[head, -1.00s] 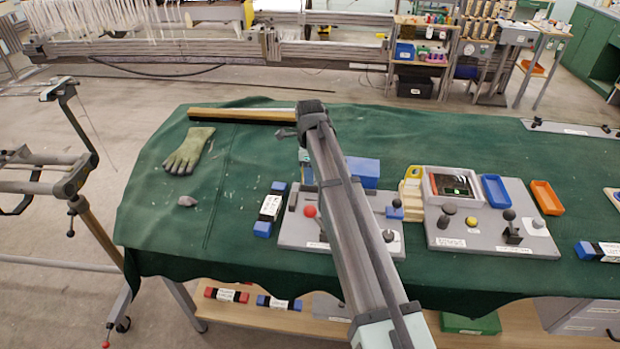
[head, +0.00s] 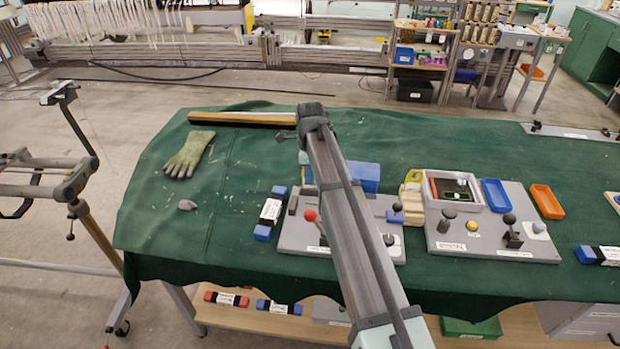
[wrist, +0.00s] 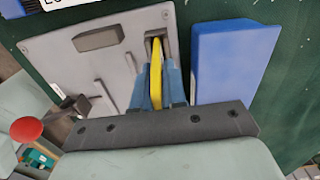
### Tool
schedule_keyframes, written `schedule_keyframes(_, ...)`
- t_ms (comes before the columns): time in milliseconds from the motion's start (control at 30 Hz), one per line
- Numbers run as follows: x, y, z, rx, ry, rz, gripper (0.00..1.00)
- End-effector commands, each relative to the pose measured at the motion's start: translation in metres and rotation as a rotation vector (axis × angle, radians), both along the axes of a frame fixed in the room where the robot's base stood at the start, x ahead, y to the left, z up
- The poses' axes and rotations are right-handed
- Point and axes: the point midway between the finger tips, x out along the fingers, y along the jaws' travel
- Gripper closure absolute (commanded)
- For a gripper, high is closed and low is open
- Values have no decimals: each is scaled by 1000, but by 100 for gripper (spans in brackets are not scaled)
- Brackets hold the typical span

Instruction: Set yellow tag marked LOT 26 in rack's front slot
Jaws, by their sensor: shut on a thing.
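In the wrist view my gripper (wrist: 157,92) is shut on the yellow tag (wrist: 155,72), which stands edge-on between the two bluish fingers. The tag's far end is at a dark slotted bracket (wrist: 149,46) near the edge of a grey panel (wrist: 60,52). I cannot tell whether the tag is inside the bracket or just above it. The tag's marking is not readable from here. In the head view my arm hides most of the gripper and the tag. I cannot make out for sure which part is the rack's front slot.
A blue box (wrist: 232,62) stands close to the right of the gripper, also in the head view (head: 364,177). A dark block (wrist: 100,38) and a red-knobbed lever (wrist: 27,130) are on the panel. A glove (head: 190,155) lies on the green cloth (head: 235,190), with free room around it.

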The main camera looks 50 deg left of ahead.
Motion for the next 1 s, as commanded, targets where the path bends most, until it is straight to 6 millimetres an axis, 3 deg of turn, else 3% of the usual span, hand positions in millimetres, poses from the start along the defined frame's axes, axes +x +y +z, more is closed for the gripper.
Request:
schedule_keyframes(400, 0, 1, 67, 1, -1, 0, 100)
schedule_keyframes(667, 8, -3, 93, 0, 0, -9, 100)
schedule_keyframes(867, 52, -27, 98, -1, -1, -67, 100)
schedule_keyframes(1000, 95, -62, 98, 1, -1, -130, 100)
